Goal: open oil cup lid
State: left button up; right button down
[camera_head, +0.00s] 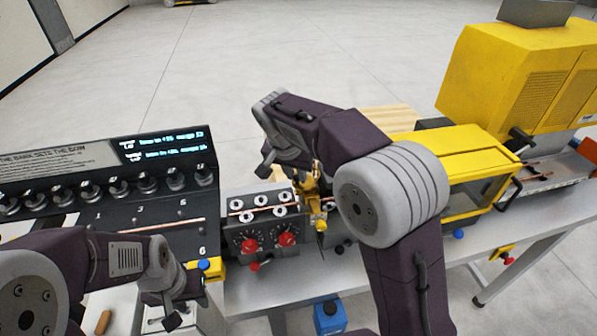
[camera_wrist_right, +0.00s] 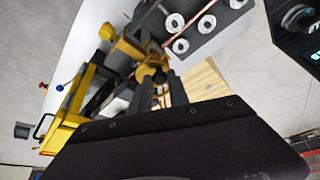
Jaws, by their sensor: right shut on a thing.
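The brass-coloured oil cup (camera_head: 319,190) stands just right of the roller block, partly hidden behind my right arm. In the right wrist view its round golden lid (camera_wrist_right: 151,73) is at the tips of my right gripper (camera_wrist_right: 164,78), which is shut on it. In the head view the right fingers are mostly hidden by the wrist. Whether the lid is raised cannot be told. My left gripper (camera_head: 174,310) hangs at the lower left, away from the oil cup. Its jaws are too small and dark to read.
The roller block (camera_head: 262,212) with red knobs sits left of the cup. A control panel (camera_head: 140,190) with a lit display stands further left. A yellow-framed box (camera_head: 465,150) and a large yellow machine (camera_head: 515,85) stand at right. A blue container (camera_head: 329,316) is below the table.

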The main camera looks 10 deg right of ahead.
jog(key=shift+w+a+r, duration=0.1)
dwell(0.4)
jog(key=c, duration=1.3)
grip_release()
jog(key=shift+o, duration=0.2)
jog(key=shift+a+r, duration=0.1)
jog(key=shift+r, duration=0.1)
jog(key=b+v, duration=0.1)
jog(key=v, duration=0.7)
jog(key=shift+s+a+r, duration=0.15)
jog(key=shift+s+r, duration=0.1)
jog(key=shift+s, duration=0.05)
